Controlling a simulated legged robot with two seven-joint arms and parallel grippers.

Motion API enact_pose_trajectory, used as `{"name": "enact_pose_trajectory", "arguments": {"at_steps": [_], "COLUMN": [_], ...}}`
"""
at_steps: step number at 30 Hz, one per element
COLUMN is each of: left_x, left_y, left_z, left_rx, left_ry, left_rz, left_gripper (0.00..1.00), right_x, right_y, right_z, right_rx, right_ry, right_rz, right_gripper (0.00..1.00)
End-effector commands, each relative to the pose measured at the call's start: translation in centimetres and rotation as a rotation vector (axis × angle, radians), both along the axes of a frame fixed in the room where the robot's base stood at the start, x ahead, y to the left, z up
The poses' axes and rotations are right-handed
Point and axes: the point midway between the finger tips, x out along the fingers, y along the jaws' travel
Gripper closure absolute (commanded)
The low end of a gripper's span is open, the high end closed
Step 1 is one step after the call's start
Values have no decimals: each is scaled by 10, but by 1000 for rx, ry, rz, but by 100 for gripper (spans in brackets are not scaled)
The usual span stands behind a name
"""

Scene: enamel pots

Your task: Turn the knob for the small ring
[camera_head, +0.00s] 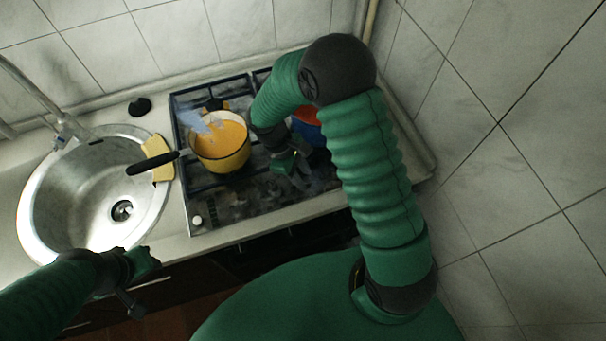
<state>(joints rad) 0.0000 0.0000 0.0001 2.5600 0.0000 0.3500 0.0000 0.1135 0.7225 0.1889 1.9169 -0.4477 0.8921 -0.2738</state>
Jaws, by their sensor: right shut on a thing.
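The gas hob (260,203) has a black top and a light knob (197,220) at its front left corner. My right gripper (294,170) reaches down over the front right part of the hob and is shut on what seems to be a knob there. The fingers hide that knob, so its angle cannot be told. My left gripper (141,283) is low in front of the counter edge, away from the hob. Its fingers are too dark to tell whether they are open.
A yellow pot (221,158) with orange contents stands on the hob's left side, its dark handle (152,163) pointing left. A red and blue thing (309,127) is partly hidden behind my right arm. A round sink (77,200) is at left; the tiled wall (500,160) bounds the right.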

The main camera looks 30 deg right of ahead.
Motion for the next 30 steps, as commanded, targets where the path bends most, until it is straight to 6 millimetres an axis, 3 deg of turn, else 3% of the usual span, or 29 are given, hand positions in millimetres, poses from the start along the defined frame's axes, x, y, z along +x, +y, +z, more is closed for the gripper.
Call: {"name": "enact_pose_trajectory", "arguments": {"at_steps": [3,10,17,18,21,23,30], "left_x": [0,0,0,0,0,0,0], "left_y": [0,0,0,0,0,0,0], "left_z": [0,10,8,8,8,8,8], "left_rx": [0,0,0,0,0,0,0], "left_ry": [0,0,0,0,0,0,0], "left_rz": [0,0,0,0,0,0,0], "left_gripper": [64,64,64,64,64,64,64], "right_x": [-1,0,0,0,0,0,1], "right_y": [-3,-5,-3,-3,-3,-3,-3], "right_z": [1,4,1,1,1,1,1], "right_rx": [-9,-10,-9,-9,-9,-9,-8], "right_ry": [2,3,3,3,2,2,1], "right_rz": [-1,-113,-141,-141,-139,-139,-138], "right_gripper": [100,100,100,66,53,47,47]}}
